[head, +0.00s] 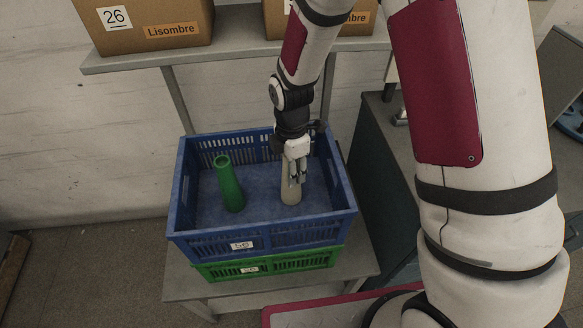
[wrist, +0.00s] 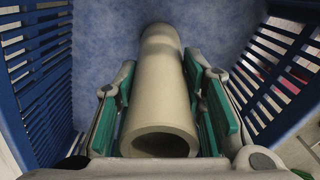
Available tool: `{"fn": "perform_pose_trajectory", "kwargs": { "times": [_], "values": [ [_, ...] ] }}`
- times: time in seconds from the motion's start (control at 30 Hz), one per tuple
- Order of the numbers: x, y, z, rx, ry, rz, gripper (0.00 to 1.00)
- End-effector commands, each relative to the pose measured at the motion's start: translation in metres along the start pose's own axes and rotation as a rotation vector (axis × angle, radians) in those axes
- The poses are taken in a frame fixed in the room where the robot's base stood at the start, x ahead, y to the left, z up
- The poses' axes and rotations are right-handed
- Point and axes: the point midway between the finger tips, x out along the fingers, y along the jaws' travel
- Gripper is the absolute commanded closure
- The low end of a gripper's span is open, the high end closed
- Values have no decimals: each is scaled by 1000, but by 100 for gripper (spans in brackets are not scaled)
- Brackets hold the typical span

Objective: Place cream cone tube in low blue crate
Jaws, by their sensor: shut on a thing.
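The cream cone tube (head: 290,188) stands inside the low blue crate (head: 270,240), in its right half. In the wrist view the tube (wrist: 160,90) lies between the green-padded fingers, with its open hollow end toward the camera and its far end at the blue crate floor. Whether it touches the floor is hard to tell. My gripper (head: 297,172) reaches down into the crate from above and is shut on the tube; its fingers (wrist: 165,115) flank it on both sides. The crate's slatted walls (wrist: 40,80) show left and right.
A green cone tube (head: 229,184) stands in the crate's left half. The blue crate sits on a green crate (head: 265,267) on a grey stand (head: 345,270). A shelf (head: 130,60) with cardboard boxes (head: 145,22) is behind. A dark cabinet (head: 380,170) stands close on the right.

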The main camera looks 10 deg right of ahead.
Motion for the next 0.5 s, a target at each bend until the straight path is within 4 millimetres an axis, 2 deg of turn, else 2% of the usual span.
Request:
{"fn": "perform_pose_trajectory", "kwargs": {
  "times": [0.1, 0.13, 0.2, 0.5],
  "values": [
    [3, 0, 0, 0, 0, -1, 87],
    [4, 0, 0, 0, 0, 0, 61],
    [3, 0, 0, 0, 0, 0, 45],
    [2, 0, 0, 0, 0, 0, 43]
  ]
}}
